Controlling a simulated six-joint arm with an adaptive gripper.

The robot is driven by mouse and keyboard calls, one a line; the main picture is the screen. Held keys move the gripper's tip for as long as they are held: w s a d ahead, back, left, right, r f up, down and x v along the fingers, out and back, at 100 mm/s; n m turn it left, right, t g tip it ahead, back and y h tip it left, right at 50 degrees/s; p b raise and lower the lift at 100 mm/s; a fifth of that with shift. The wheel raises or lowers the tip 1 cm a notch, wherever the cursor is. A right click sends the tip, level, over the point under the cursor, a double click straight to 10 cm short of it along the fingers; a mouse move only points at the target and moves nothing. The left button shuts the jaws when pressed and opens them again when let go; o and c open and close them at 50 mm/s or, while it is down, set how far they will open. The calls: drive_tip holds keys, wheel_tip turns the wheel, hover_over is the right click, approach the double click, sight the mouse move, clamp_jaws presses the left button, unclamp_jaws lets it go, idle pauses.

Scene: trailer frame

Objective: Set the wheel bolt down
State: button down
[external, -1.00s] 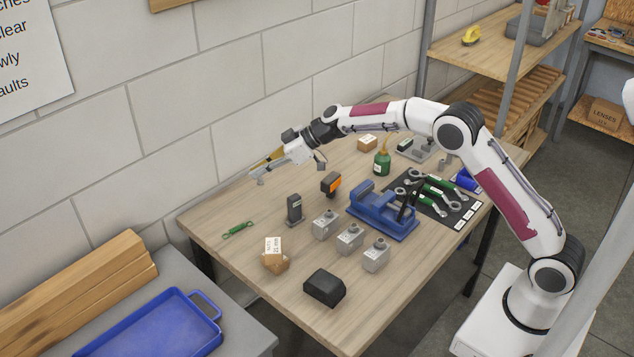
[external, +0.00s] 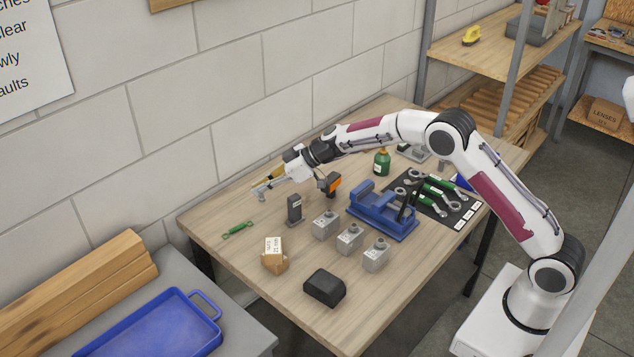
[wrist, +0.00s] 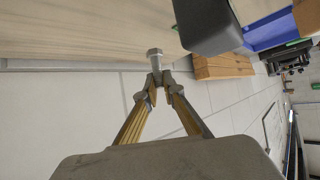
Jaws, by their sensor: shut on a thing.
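The wheel bolt (wrist: 155,53) is a small grey metal bolt with a hex head. In the wrist view my gripper (wrist: 158,80) is shut on it, with the head sticking out beyond the fingertips. In the external view my gripper (external: 263,187) reaches over the far left part of the wooden table (external: 207,218), near the wall, and the bolt (external: 262,197) shows small at its tips. I cannot tell whether the bolt touches the tabletop. The shank is mostly hidden between the fingers.
A dark upright block (external: 295,209) stands just right of the gripper, and an orange-black device (external: 330,184) is close to the wrist. A green-handled tool (external: 237,230) lies to the left. A cardboard box (external: 274,262) and grey blocks (external: 326,226) stand nearer the front.

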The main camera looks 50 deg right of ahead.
sight(264, 197)
drive_tip(key=shift+f, duration=1.8)
drive_tip(key=shift+f, duration=0.45)
